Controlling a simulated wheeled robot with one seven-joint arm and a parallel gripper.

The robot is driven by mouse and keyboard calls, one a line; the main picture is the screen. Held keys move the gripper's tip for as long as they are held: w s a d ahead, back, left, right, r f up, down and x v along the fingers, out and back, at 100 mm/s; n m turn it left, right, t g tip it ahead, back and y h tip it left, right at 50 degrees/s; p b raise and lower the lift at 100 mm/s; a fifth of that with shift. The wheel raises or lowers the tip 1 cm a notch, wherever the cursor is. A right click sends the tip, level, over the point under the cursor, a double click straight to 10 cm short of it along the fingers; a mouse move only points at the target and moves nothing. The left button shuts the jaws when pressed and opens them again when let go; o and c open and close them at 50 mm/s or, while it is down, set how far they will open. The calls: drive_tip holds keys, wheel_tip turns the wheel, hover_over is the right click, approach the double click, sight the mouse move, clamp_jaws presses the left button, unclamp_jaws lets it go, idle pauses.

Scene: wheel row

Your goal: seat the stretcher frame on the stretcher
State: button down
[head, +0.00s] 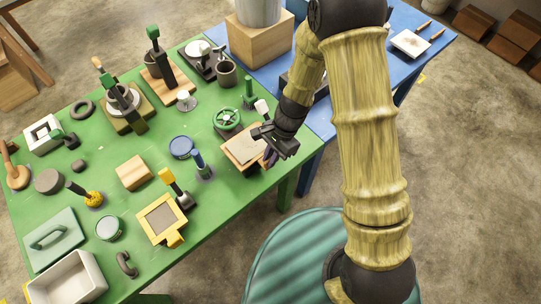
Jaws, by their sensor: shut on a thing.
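Most of this piece is hidden by the fingers. Just left of the fingers is a flat, brown-edged square with a pale panel (243,146), close to the table's front edge. I take it for the stretcher, but cannot tell where frame and stretcher part, or whether they touch.
A green handwheel (227,118) and a green upright piece (249,93) stand just behind. The blue table (320,118) adjoins at right.

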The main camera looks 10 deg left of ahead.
drive_tip(key=shift+f+b, duration=0.35)
drive_tip(key=shift+f, duration=0.4)
idle(1.5)
idle(0.8)
drive_tip(key=c, duration=1.6)
unclamp_jaws()
drive_tip(key=shift+p+v, duration=1.8)
drive_tip(key=o, duration=0.5)
drive_tip(key=shift+o, duration=0.2)
drive_tip(key=o, duration=1.1)
drive_tip(key=shift+c, duration=0.2)
